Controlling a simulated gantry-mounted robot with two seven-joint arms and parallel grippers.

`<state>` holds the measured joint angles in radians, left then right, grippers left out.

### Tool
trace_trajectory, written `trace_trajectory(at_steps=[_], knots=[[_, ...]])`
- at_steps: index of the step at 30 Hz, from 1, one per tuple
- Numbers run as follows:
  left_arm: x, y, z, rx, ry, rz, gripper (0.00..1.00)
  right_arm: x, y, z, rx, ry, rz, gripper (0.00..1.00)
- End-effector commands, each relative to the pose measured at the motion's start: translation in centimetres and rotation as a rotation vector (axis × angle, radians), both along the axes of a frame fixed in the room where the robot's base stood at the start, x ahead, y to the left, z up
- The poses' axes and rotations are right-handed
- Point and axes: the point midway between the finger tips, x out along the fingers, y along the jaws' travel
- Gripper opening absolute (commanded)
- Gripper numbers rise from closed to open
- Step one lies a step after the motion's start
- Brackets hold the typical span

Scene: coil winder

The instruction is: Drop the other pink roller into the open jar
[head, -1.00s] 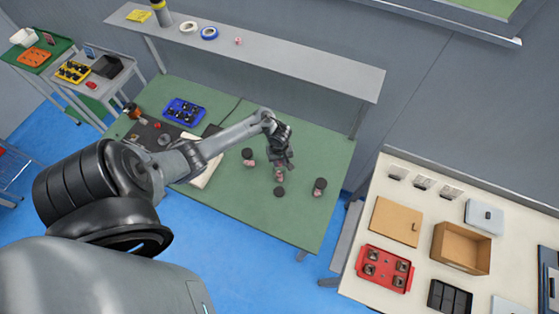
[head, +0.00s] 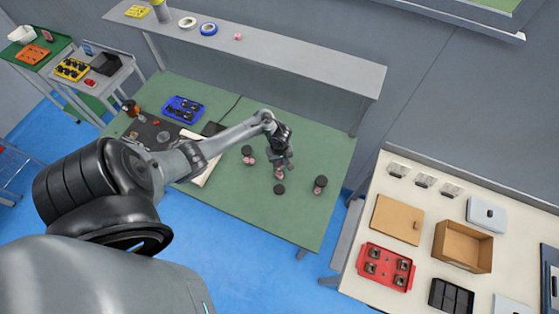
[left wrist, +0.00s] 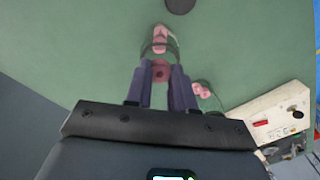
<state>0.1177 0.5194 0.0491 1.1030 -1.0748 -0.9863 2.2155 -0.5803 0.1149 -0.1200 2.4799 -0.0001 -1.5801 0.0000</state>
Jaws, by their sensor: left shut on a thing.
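My left gripper (left wrist: 160,88) is shut on a pink roller (left wrist: 160,70), whose end shows between the fingers in the left wrist view. The open jar (left wrist: 146,47) is clear glass, with pink inside it (left wrist: 160,40), just beyond the fingertips. I cannot tell whether the held roller is inside the rim. In the head view, the gripper (head: 281,163) points down at the open jar (head: 280,173) and partly hides it. A dark round lid (head: 279,189) lies beside the jar on the green table. My right gripper is not in view.
Dark-lidded jars with pink contents stand left (head: 248,154) and right (head: 320,185) of the gripper. A blue tray (head: 184,109) is at the table's back left. A grey shelf (head: 290,66) runs behind. The green table's front right is clear.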

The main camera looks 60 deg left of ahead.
Motion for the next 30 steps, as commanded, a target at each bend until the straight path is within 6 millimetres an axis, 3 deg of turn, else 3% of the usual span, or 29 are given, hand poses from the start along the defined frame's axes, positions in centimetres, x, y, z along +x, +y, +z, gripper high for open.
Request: trace_trajectory(at_steps=[2, 3, 8, 20, 30], knots=[[0.0, 0.0, 0.0, 0.000, 0.000, 0.000, 0.00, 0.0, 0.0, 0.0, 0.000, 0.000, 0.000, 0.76], [0.0, 0.0, 0.0, 0.000, 0.000, 0.000, 0.29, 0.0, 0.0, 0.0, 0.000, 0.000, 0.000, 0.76], [0.0, 0.0, 0.0, 0.000, 0.000, 0.000, 0.53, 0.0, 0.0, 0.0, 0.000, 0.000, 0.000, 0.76], [0.0, 0.0, 0.7, -0.001, -0.001, 0.000, 0.53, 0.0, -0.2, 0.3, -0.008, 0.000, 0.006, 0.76], [0.1, 0.0, 6.1, 0.000, -0.003, 0.000, 0.53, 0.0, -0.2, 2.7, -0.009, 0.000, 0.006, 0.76]])
